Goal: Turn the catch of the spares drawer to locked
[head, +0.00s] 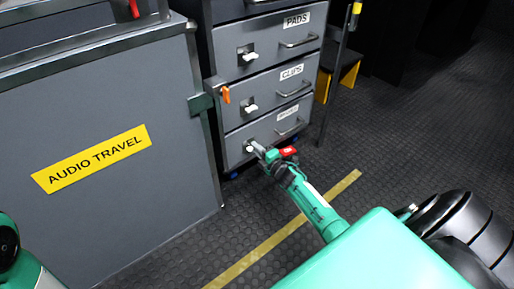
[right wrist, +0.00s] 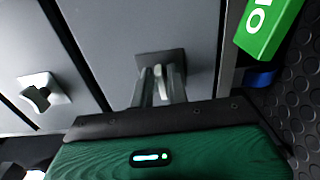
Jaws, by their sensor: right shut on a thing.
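The spares drawer (head: 268,134) is the bottom drawer of the grey cabinet; it looks closed, and its label is small and blurred. Its catch (right wrist: 160,72) has a dark square plate on the drawer front with a pale lever. My right gripper (right wrist: 162,84) is shut on this lever, its two fingers on either side of it. In the head view the right gripper (head: 258,150) reaches the left part of the drawer front and hides part of the catch. I cannot tell the lever's exact angle. My left gripper is not in view.
Above are the CLIPS drawer (head: 268,93) and PADS drawer (head: 265,42), with white-levered catches. An orange lever (head: 226,95) sits beside the cabinet. The grey AUDIO TRAVEL case (head: 120,185) stands close on the left. Floor with a yellow stripe (head: 275,238) is open to the right.

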